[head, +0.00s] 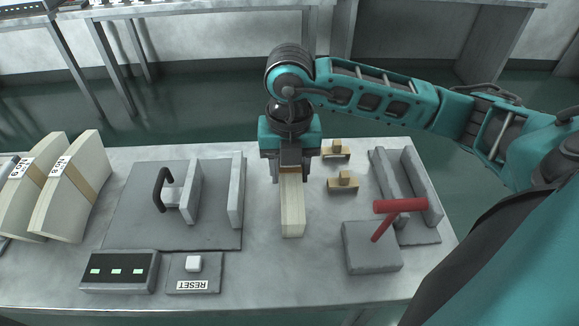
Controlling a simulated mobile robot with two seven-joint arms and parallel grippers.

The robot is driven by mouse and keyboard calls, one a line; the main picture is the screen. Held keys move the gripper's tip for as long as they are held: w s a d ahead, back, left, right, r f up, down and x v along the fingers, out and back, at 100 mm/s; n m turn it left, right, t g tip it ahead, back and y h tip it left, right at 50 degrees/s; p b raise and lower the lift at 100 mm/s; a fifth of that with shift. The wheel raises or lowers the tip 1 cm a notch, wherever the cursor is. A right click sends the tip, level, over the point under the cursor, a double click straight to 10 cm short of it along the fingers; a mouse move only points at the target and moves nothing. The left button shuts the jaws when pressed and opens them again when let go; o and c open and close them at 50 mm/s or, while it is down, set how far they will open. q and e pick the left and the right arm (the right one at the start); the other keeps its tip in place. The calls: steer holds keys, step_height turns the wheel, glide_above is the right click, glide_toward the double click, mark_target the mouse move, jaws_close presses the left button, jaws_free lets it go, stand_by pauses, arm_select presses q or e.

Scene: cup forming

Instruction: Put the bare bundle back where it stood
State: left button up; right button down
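A plain cream bundle (292,208), with no band seen along its visible length, is in the middle of the table, its long side pointing towards me. My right gripper (290,176) points down over its far end, with a finger close along each side. I cannot tell whether the fingers press on it, or whether the bundle rests on the table or is slightly raised. A small brown patch shows under the gripper; the bundle's far end is hidden. My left gripper is not in view.
Banded, labelled bundles (73,190) stand at the left. A grey fixture (137,213) with upright plates and a black handle is left of the bundle. A light panel (120,271) and RESET button (193,264) are in front. Small wooden pieces (343,183), a red-handled tool (400,206), grey block (371,247) and channel (415,183) stand right.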

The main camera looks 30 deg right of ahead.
steer(key=shift+f, duration=0.2)
steer(key=c, duration=0.6)
jaws_free()
steer(key=shift+r, duration=0.1)
step_height(320, 180, up, 12)
steer(key=shift+r+p, duration=0.15)
steer(key=shift+p, duration=0.7)
